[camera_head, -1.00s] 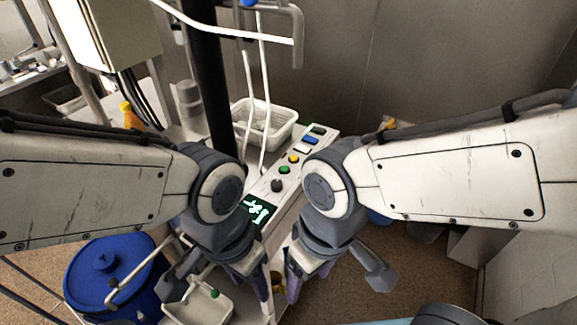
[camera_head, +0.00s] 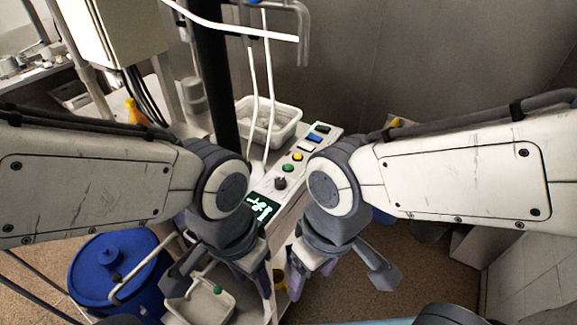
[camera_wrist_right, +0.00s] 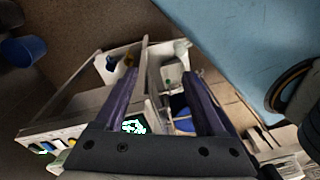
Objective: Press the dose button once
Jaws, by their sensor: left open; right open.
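The control panel (camera_head: 306,160) slopes away in the middle of the head view, between my two arms. It carries a green button (camera_head: 288,168), a yellow button (camera_head: 297,157), a blue button (camera_head: 314,138), a black knob (camera_head: 280,183) and a lit green display (camera_head: 262,209). I cannot read which one is the dose button. My left gripper (camera_head: 220,286) is open and empty, below the display and left of the panel's near end. My right gripper (camera_head: 338,282) is open and empty, to the right of the panel's near end. In the right wrist view its fingers (camera_wrist_right: 162,76) hold nothing between them; the display (camera_wrist_right: 133,126) shows there.
A white perforated basket (camera_head: 285,125) stands behind the panel. A black pole (camera_head: 216,75) and white tubes rise beside it. A blue lidded drum (camera_head: 105,265) and a small white tray (camera_head: 205,304) are at lower left. Open floor lies right of my right gripper.

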